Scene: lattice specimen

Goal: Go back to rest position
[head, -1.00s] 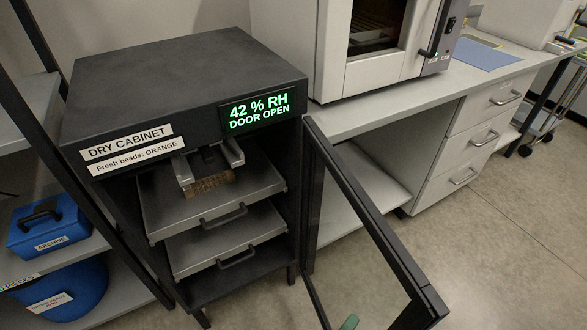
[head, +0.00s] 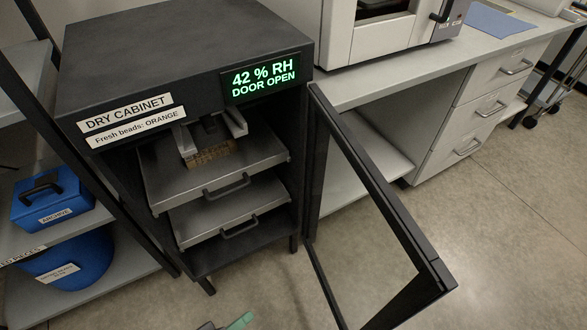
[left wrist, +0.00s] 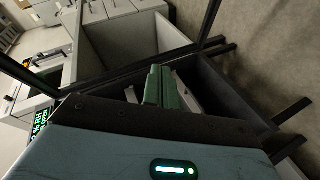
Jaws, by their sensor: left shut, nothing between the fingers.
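My left gripper (head: 240,321) shows only as green fingertips at the bottom edge of the head view, in front of the dry cabinet and apart from it. In the left wrist view its two green fingers (left wrist: 160,88) lie together, shut, with nothing between them. My right gripper is not in view. The dark dry cabinet (head: 180,50) stands with its framed door (head: 375,180) swung open to the right. A tan lattice-like piece (head: 212,154) sits on the upper metal tray (head: 165,190), below a grey forked fitting (head: 208,130).
The open door sticks out over the floor, right of my left gripper. A shelf at the left holds a blue archive case (head: 50,197) and a blue tub (head: 75,270). A white oven (head: 385,30) stands on the bench. The floor (head: 510,220) at right is clear.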

